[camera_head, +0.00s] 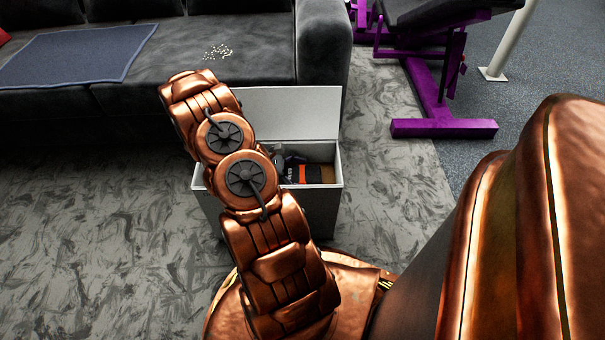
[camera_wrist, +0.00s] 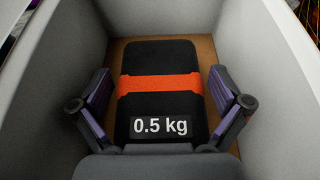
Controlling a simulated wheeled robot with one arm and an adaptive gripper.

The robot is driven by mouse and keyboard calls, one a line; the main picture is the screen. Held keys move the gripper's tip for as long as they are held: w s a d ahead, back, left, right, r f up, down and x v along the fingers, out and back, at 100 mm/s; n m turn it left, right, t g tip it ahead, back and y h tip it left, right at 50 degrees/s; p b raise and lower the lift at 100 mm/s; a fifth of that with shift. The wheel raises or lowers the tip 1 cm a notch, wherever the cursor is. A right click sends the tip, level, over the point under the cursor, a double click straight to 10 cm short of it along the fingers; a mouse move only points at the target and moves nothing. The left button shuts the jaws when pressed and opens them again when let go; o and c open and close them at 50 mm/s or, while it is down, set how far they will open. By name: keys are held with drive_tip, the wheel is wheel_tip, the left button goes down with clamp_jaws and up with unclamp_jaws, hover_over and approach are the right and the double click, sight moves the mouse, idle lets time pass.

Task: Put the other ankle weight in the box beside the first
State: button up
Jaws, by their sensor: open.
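One black ankle weight (camera_wrist: 160,60) with an orange band and a "0.5 kg" label lies flat on the brown floor of the white box (camera_wrist: 262,70). It also shows in the head view (camera_head: 303,173) inside the open box (camera_head: 322,197). My gripper (camera_wrist: 160,82) is open, with one finger to each side of this weight, and holds nothing. In the head view my arm hides the left part of the box and most of the gripper. I see only one ankle weight; a second cannot be made out.
The box's lid (camera_head: 292,112) stands raised at its back. Behind is a dark sofa (camera_head: 265,50) with a blue-grey mat (camera_head: 75,52) and small pale bits (camera_head: 217,51). A purple-framed bench (camera_head: 443,128) stands at the right. Grey patterned carpet (camera_head: 90,220) is clear at left.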

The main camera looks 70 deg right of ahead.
drive_tip(key=p+v, duration=0.3)
drive_tip(key=v, duration=0.9)
drive_tip(key=shift+w+a+r, duration=0.1)
drive_tip(key=shift+w+r, duration=0.05)
drive_tip(key=shift+r, duration=0.1)
drive_tip(key=a+r+m+t+y, duration=0.2)
drive_tip(key=a+r+m+t, duration=0.15)
drive_tip(key=a+r, duration=1.35)
drive_tip(key=s+a+r+t+y, duration=0.1)
drive_tip(key=s+a+r, duration=0.2)
drive_tip(key=a, duration=0.3)
drive_tip(key=s+a+r+t+y, duration=0.1)
drive_tip(key=s+a+r+t, duration=0.1)
drive_tip(key=s+a, duration=0.3)
drive_tip(key=s+a+r+m+t+y, duration=0.1)
drive_tip(key=s+a+r, duration=0.3)
drive_tip(key=a, duration=0.4)
drive_tip(key=shift+s+a+r+t+y, duration=0.25)
drive_tip(key=shift+s+r+t+y, duration=0.1)
drive_tip(key=shift+s+t, duration=0.15)
